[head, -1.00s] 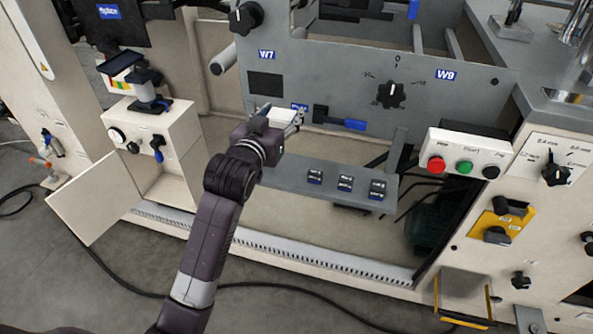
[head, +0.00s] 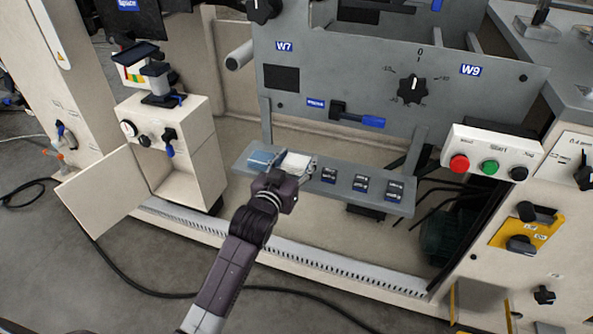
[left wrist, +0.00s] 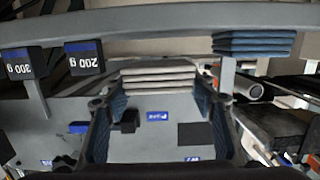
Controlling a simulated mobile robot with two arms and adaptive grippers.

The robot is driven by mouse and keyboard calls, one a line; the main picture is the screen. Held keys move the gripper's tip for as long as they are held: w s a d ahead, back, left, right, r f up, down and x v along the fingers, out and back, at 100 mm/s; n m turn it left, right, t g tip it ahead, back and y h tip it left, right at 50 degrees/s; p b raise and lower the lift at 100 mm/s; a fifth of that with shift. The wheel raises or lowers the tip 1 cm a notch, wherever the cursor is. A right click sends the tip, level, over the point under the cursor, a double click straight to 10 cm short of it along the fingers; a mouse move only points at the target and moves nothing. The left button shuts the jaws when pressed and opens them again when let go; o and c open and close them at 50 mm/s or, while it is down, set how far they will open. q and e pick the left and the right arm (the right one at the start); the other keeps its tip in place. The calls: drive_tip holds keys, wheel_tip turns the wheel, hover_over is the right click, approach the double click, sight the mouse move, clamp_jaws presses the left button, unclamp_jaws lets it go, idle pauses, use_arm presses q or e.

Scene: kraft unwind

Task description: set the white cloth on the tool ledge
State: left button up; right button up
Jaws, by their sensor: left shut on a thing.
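The white cloth (head: 297,161), a folded stack, is held between the fingers of my left gripper (head: 294,167). It also shows in the left wrist view (left wrist: 160,75), between the two blue-padded fingers of the left gripper (left wrist: 163,92). The tool ledge (head: 334,192) is a long grey shelf below the panel. The cloth is over its left part; in the left wrist view a gap shows between cloth and ledge (left wrist: 150,20). My right gripper is not in view.
A folded blue cloth (head: 262,158) lies on the ledge's left end, close beside the white cloth. Several dark weights (head: 361,183) stand to the right. The panel with a blue-handled tool (head: 358,118) rises behind. An open cabinet door (head: 100,192) is at left.

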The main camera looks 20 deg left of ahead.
sight(296, 169)
use_arm(q)
drive_tip(key=shift+f, duration=1.45)
drive_tip(key=shift+f+b, duration=0.1)
drive_tip(key=shift+b, duration=0.2)
drive_tip(key=o, duration=1)
drive_tip(key=shift+o, duration=0.2)
